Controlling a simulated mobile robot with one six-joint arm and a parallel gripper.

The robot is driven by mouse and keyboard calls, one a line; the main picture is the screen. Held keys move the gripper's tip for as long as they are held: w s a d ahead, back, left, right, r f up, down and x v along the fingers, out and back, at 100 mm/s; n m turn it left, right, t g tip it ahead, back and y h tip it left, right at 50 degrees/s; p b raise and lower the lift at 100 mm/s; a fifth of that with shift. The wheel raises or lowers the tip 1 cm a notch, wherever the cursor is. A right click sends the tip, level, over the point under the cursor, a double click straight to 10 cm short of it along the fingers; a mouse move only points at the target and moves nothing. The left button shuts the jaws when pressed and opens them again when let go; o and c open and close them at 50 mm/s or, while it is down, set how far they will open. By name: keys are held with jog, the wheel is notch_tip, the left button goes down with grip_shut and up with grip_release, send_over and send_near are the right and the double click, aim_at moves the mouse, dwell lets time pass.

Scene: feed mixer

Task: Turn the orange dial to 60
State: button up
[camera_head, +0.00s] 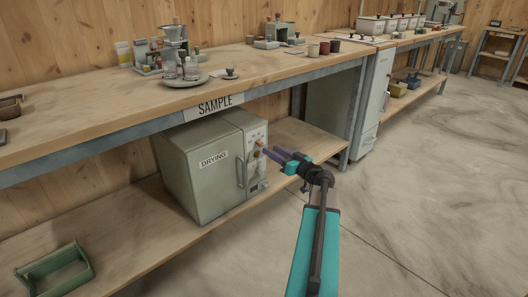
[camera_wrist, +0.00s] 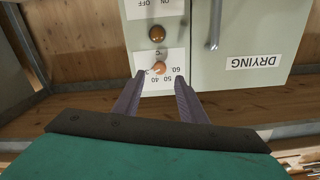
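The orange dial (camera_wrist: 159,68) is on the front panel of the pale grey-green drying oven (camera_head: 205,175). The wrist view shows the panel upside down, with the scale numbers 40, 50 and 60 around the dial's lower side. The dial's pointer is too small to read. My gripper (camera_wrist: 159,77) is open, its purple fingers reaching toward the panel with one tip on each side of the dial. No clear contact shows. In the head view my gripper (camera_head: 269,151) is at the panel from the right and partly covers it.
A brown knob (camera_wrist: 157,33) and an ON/OFF label share the panel. The oven's door handle (camera_wrist: 213,25) is close beside them. The oven stands on a lower shelf under the bench (camera_head: 120,105). A green carrier (camera_head: 55,272) is at the left. Open floor lies right.

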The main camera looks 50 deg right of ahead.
aim_at(262, 145)
jog(key=shift+w+d+b, duration=0.2)
jog(key=shift+w+b, duration=0.7)
jog(key=shift+w, duration=1.75)
jog(key=shift+c, duration=0.4)
